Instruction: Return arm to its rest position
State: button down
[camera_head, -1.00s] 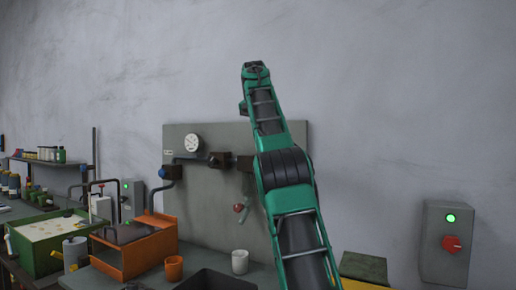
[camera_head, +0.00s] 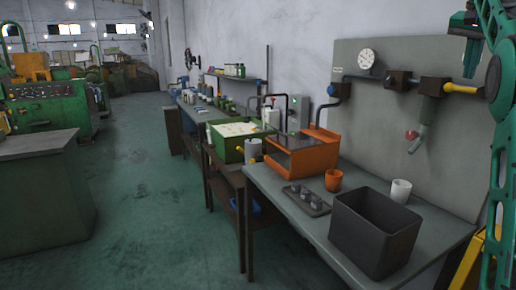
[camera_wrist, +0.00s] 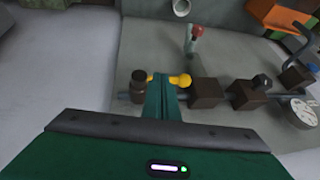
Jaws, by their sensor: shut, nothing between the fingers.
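My gripper (camera_wrist: 161,82) is shut and empty in the wrist view, its green fingers together. In that view the fingertips overlap the pipe line beside a yellow valve handle (camera_wrist: 181,80); whether they touch it I cannot tell. In the head view, my arm is at the right edge, partly cut off by the frame. My gripper (camera_head: 471,70) hangs downward there, in front of the grey panel (camera_head: 375,105). The yellow handle (camera_head: 461,89) shows just below it on the pipe.
The workbench (camera_head: 277,190) below holds a dark open bin (camera_head: 375,235), an orange cup (camera_head: 333,180), a white cup (camera_head: 400,190) and an orange box (camera_head: 303,153). A gauge (camera_head: 366,59) is on the panel. The green floor (camera_head: 150,205) at left is clear.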

jog(key=s+a+f+n+g+y, duration=0.1)
jog(key=s+a+f+n, duration=0.1)
jog(key=s+a+f, duration=0.5)
jog(key=s+a+f+n+g+y, duration=0.1)
jog(key=s+a+f, duration=0.7)
jog(key=s+f, duration=1.1)
jog(key=s+a+f+n+g+y, duration=0.2)
jog(key=s+a+f+n, duration=0.2)
jog(key=s+a+f, duration=0.4)
jog(key=s+f, duration=0.4)
jog(key=f, duration=0.3)
jog(key=shift+s+f+y, duration=0.15)
jog(key=shift+s+y, duration=0.15)
jog(key=shift+s, duration=0.1)
